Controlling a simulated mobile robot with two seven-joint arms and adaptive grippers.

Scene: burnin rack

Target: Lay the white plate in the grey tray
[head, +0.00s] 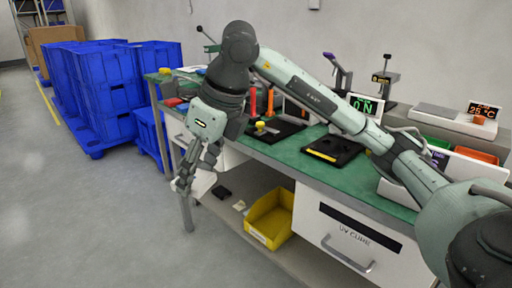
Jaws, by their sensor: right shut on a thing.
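My right gripper (182,185) hangs in front of the bench's left end, below the bench top, pointing down. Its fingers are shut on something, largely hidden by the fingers. A pale flat piece (205,184), which looks like the white plate, shows right beside the fingertips; its outline is partly covered. I cannot clearly make out the grey tray. My left gripper is not in view.
The green bench top (345,178) carries black fixtures, displays and a white unit (449,121). Below are a yellow bin (269,219) and a white UV cure drawer (346,238). Blue crates (104,81) stand at left. The floor (85,225) at front left is clear.

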